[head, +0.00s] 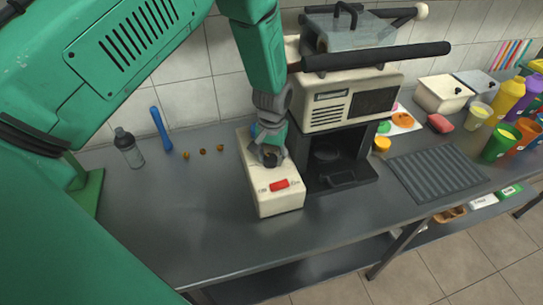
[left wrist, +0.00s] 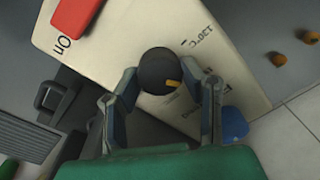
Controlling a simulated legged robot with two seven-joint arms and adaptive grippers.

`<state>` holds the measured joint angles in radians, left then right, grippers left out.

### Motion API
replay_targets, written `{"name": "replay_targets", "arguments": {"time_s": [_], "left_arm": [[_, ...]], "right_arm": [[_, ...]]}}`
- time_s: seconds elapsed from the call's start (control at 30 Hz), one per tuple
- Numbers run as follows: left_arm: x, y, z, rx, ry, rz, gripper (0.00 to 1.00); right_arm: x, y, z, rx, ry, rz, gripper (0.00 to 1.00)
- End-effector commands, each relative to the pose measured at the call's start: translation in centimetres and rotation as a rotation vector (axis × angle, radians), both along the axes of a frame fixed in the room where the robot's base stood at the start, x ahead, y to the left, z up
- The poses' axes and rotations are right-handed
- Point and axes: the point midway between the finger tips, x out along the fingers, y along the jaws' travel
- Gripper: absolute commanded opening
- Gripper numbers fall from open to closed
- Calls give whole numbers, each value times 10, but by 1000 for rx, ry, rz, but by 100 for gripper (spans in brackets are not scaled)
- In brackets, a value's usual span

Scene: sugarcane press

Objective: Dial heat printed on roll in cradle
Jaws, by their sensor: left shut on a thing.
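A cream heater box (head: 277,200) stands on the grey counter, with a red switch (head: 279,184) near its front. My left gripper (head: 268,160) reaches down onto its top and is shut on the black dial. The left wrist view shows the black dial (left wrist: 158,72) with a yellow pointer mark, between the fingers of my left gripper (left wrist: 165,90). Printing near the dial looks like "130°C"; other printing is partly hidden by the fingers. "On" is printed beside the red switch (left wrist: 77,14). I cannot make out a roll or a cradle for certain. My right gripper is not in view.
A cream press (head: 345,100) with a long black bar stands right against the box. A ridged dark tray (head: 437,172), bottles and cups fill the right. The front-left counter is clear.

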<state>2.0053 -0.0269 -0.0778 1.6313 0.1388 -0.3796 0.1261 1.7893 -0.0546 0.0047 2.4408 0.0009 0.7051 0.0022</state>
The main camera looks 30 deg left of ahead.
Motion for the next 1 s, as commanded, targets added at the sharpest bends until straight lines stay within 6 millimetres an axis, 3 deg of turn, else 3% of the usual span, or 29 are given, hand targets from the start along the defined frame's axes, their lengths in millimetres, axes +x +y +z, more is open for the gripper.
{"name": "replay_targets", "arguments": {"time_s": [0.53,0.57,0.6,1.0], "left_arm": [[-7,-2,-5,-3,18,25,7],[-7,-2,-5,-3,18,24,43],[-6,-2,-5,-4,17,24,56],[-3,-1,-2,-2,6,23,56]], "right_arm": [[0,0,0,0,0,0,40],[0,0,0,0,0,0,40],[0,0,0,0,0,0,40],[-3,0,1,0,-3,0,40]]}}
